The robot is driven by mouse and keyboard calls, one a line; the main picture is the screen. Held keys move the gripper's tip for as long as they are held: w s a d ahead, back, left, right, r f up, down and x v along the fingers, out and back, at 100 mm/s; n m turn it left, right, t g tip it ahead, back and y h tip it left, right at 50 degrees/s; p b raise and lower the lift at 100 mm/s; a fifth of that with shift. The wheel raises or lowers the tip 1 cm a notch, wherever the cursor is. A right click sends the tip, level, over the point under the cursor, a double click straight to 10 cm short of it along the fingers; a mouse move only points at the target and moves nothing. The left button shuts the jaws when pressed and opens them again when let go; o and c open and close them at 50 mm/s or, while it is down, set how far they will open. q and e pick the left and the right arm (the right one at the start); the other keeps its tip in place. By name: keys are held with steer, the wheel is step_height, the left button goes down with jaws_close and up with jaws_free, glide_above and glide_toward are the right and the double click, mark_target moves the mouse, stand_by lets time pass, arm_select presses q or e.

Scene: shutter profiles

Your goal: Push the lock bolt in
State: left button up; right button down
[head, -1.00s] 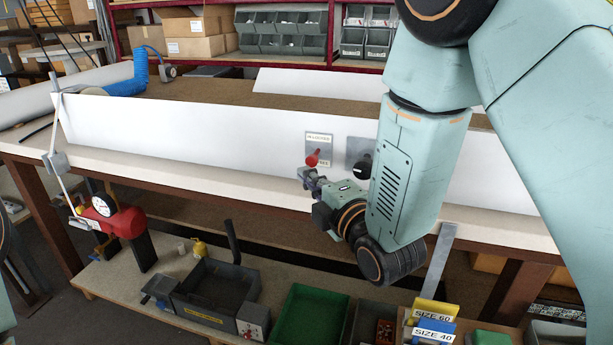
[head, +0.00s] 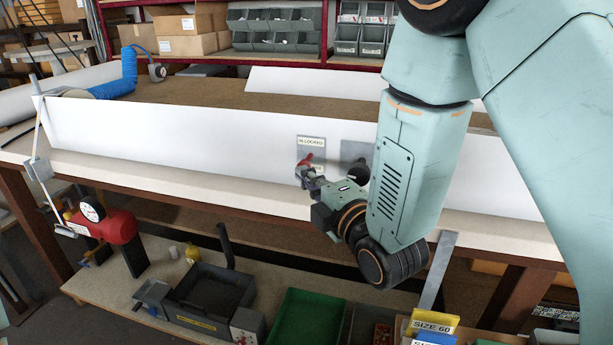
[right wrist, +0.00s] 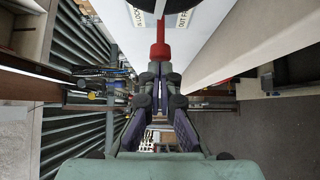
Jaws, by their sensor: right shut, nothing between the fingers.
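The lock bolt's red knob (head: 306,160) stands out from a small grey plate on the white panel (head: 200,133). The plate's upper label reads "IN LOCKED"; its lower label is partly covered. My right gripper (head: 303,174) is shut and empty, just in front of and below the red knob. In the right wrist view the red knob (right wrist: 160,51) is straight ahead of the shut fingertips (right wrist: 160,68). They look very close to it or touching; I cannot tell which. How far the bolt stands out is unclear. My left gripper is not in view.
The white bench edge (head: 200,184) runs below the panel. A green bin (head: 303,318) and a red gauge tool (head: 105,226) are below.

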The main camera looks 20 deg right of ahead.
mark_target(307, 161)
steer(key=shift+s+r, duration=0.1)
steer(key=shift+w+d, duration=0.4)
steer(key=shift+w, duration=0.25)
steer(key=shift+w+d, duration=0.35)
steer(key=shift+w, duration=0.25)
steer(key=shift+r, duration=0.1)
